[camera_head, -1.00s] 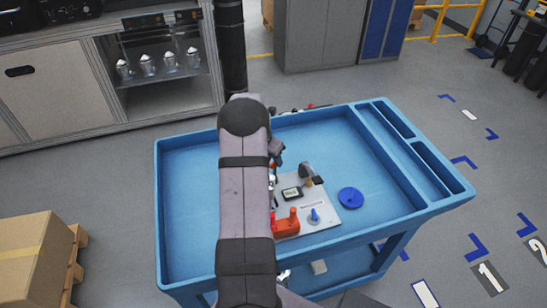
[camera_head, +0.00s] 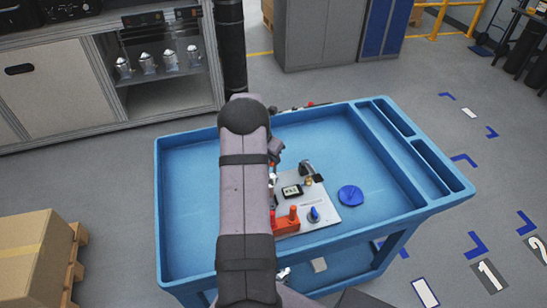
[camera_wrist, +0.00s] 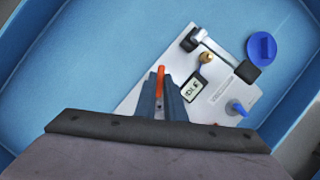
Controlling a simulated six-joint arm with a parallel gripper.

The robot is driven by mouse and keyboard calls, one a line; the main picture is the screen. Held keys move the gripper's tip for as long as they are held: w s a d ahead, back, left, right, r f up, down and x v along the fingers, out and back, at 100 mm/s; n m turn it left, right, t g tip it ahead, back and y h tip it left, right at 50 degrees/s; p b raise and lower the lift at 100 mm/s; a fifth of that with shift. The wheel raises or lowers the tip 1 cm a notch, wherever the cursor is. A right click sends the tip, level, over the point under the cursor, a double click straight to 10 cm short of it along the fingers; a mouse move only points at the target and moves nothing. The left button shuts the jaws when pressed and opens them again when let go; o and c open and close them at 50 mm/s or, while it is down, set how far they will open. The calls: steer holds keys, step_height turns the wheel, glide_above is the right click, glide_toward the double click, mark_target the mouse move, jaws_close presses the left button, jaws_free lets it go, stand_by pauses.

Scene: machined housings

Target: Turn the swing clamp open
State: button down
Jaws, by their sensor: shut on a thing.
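My gripper (camera_wrist: 160,95) points down at a light grey fixture plate (camera_wrist: 140,95). Its two fingers are shut on a slim orange handle (camera_wrist: 160,75), which shows between them in the wrist view. A silver arm (camera_wrist: 215,47) with black ends lies at the plate's far edge; it also shows in the head view (camera_head: 307,169). I cannot tell whether the orange handle belongs to this arm or which of them is the swing clamp. In the head view my arm hides most of the gripper and the handle.
A brass part (camera_wrist: 207,58), a small display (camera_wrist: 194,88) and a blue knob (camera_wrist: 236,108) stand on the plate. A red block with posts (camera_head: 286,222) is near the front. A blue disc (camera_head: 350,196) lies right of the plate. The raised rim of the blue cart (camera_head: 172,245) surrounds everything.

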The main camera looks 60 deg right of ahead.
steer(key=m, duration=0.2)
steer(key=m+g+b, duration=0.1)
steer(key=shift+w+d+m, duration=0.1)
steer(key=shift+w+m, duration=0.1)
steer(key=shift+m, duration=0.2)
steer(key=shift+m+g+y, duration=0.5)
steer(key=shift+m+g, duration=0.1)
steer(key=shift+m, duration=0.7)
steer(key=c, duration=1.8)
jaws_free()
steer(key=shift+c, duration=0.2)
steer(key=shift+r+b, duration=0.15)
steer(key=shift+b, duration=0.15)
steer(key=b+v, duration=0.2)
steer(key=v, duration=0.5)
steer(key=shift+r, duration=0.1)
